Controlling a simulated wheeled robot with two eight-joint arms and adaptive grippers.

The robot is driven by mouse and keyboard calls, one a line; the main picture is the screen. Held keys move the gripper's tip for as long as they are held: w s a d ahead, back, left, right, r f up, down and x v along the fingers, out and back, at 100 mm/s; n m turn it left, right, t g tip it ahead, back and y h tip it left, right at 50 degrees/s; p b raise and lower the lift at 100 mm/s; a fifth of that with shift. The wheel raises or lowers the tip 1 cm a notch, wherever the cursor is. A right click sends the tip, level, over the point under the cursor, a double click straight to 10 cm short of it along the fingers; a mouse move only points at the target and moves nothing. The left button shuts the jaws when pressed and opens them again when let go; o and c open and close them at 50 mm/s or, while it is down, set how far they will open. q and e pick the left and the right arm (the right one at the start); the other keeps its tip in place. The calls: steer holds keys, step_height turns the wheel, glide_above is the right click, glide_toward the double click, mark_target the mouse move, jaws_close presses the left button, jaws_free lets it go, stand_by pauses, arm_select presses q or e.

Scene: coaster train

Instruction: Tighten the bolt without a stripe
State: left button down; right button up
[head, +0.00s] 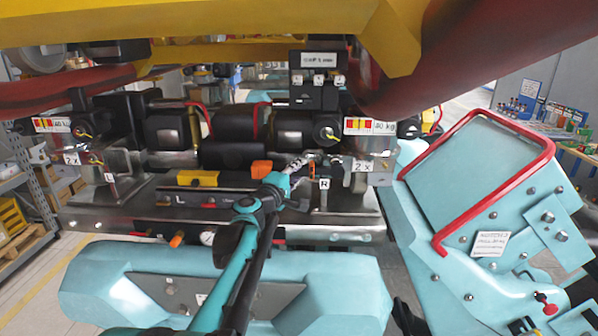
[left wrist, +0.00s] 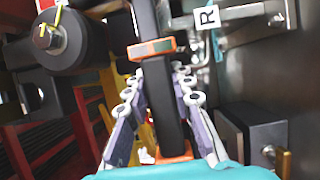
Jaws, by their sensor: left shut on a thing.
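My left gripper (head: 304,160) reaches in at the right part of the coaster train's underside, beside the R label (head: 324,184). In the left wrist view the left gripper (left wrist: 157,78) has its fingers on both sides of a black bar-shaped tool (left wrist: 160,105) with orange parts, and is shut on it. A bolt (left wrist: 48,38) with a yellow-green stripe shows at the upper left of that view. In the head view a bolt head (head: 329,133) sits by the right weight label, with a yellowish mark. I cannot make out a bolt without a stripe. My right gripper is not in view.
A metal plate (head: 130,212) with the L label and a yellow block (head: 197,178) lies left of the gripper. A teal panel with a red rail (head: 487,199) stands at the right. The yellow-and-red structure (head: 200,52) hangs overhead. Shelves (head: 35,190) stand far left.

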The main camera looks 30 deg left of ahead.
arm_select(q)
steer(key=shift+d, duration=0.1)
steer(key=shift+s+d+p, duration=0.15)
steer(key=shift+s+d, duration=0.4)
steer(key=shift+s, duration=0.4)
steer(key=shift+s+d+p, duration=0.15)
steer(key=shift+s+d, duration=0.4)
steer(key=shift+s, duration=0.35)
steer(key=shift+f, duration=0.1)
